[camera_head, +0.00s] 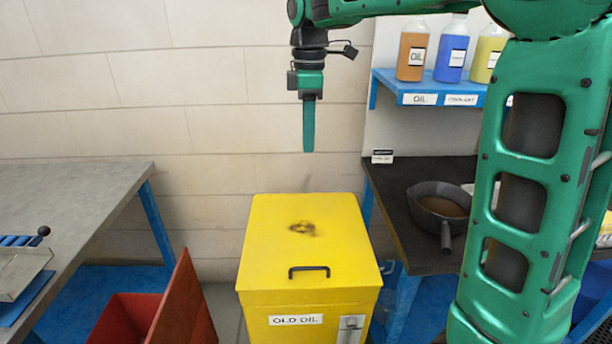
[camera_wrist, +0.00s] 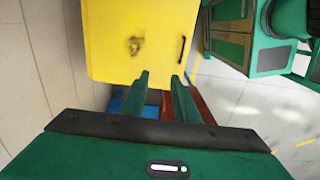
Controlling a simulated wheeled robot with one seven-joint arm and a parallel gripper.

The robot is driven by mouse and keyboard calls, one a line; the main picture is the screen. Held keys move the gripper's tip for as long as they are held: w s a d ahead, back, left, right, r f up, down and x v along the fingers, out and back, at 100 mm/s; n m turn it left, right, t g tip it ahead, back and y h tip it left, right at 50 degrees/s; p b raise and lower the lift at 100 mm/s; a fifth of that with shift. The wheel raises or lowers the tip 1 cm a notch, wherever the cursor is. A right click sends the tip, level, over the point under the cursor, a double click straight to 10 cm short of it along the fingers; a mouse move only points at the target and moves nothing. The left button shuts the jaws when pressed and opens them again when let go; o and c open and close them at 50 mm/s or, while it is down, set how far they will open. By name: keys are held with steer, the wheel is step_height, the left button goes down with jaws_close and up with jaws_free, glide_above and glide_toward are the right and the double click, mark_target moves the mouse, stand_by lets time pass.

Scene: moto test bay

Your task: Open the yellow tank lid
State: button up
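The yellow tank (camera_head: 275,328) stands on the floor in the middle of the head view, with an "OLD OIL" label on its front. Its flat yellow lid (camera_head: 270,245) lies shut on top, with a dark smudge near the middle. A black bar handle (camera_head: 309,270) sits near the lid's front edge. The lid (camera_wrist: 108,60) and the handle (camera_wrist: 181,50) also show in the wrist view. My gripper (camera_head: 309,150) points down, above and apart from the lid, towards its back. In the wrist view my gripper (camera_wrist: 160,77) has its two fingers apart with nothing between them.
A red open bin (camera_head: 125,320) stands left of the tank, near a grey workbench (camera_head: 75,185). At right, a dark counter (camera_head: 395,215) holds a pan (camera_head: 440,208). A blue shelf (camera_head: 425,92) with bottles hangs above it. The space over the lid is clear.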

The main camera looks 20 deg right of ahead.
step_height(320, 180, down, 10)
steer(key=shift+f, duration=0.25)
stand_by(0.4)
jaws_close()
stand_by(1.2)
jaws_free()
steer(key=shift+r, duration=0.15)
step_height(320, 180, up, 10)
steer(key=shift+r, duration=0.25)
